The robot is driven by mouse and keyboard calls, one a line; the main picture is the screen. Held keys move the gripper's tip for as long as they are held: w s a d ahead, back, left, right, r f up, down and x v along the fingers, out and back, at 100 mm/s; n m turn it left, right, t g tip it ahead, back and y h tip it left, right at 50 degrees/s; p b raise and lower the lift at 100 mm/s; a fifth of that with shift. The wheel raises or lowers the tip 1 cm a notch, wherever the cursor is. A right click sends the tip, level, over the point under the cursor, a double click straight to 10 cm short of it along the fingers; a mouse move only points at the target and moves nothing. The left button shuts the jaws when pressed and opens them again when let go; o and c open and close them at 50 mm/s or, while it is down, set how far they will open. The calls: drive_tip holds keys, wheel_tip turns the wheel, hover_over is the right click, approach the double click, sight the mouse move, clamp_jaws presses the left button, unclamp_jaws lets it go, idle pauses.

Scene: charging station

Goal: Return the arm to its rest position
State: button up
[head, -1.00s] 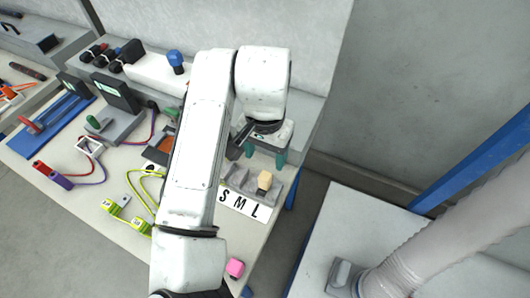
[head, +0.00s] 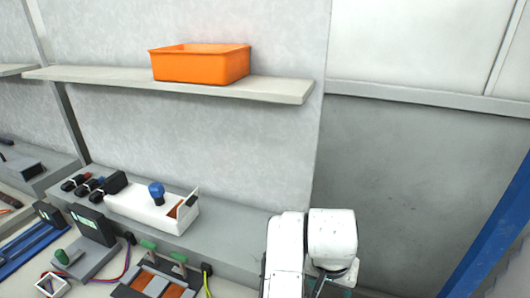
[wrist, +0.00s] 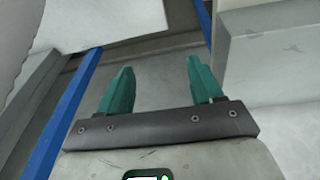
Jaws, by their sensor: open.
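My gripper shows in the wrist view (wrist: 160,88) with its two teal fingers spread apart and nothing between them. Past the fingers are grey floor and blue posts. In the head view my white arm is at the bottom, right of centre, beside the right end of the bench. The fingers are mostly out of that view, below its lower edge.
An orange bin (head: 200,66) sits on a wall shelf (head: 280,90). On the bench ledge stands a white box (head: 150,207) with a blue knob (head: 157,190). Several devices and cables crowd the bench at left. A blue post (head: 490,235) stands at right.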

drive_tip(key=s+d+f+n+h, duration=0.1)
drive_tip(key=s+d+f, duration=0.4)
drive_tip(key=d, duration=0.4)
drive_tip(key=s+d+f+n+h, duration=0.1)
drive_tip(key=s+d+f, duration=0.2)
drive_tip(key=s+d, duration=0.5)
drive_tip(key=s+a+f+n+y, duration=0.1)
drive_tip(key=s+f+y, duration=0.1)
drive_tip(key=s, duration=0.6)
drive_tip(key=s+a+f+n+g+y, duration=0.1)
drive_tip(key=s+f, duration=0.3)
drive_tip(key=s, duration=0.4)
drive_tip(key=shift+s+a+f+y, duration=0.15)
drive_tip(key=shift+s+a+y, duration=0.2)
drive_tip(key=shift+a, duration=0.45)
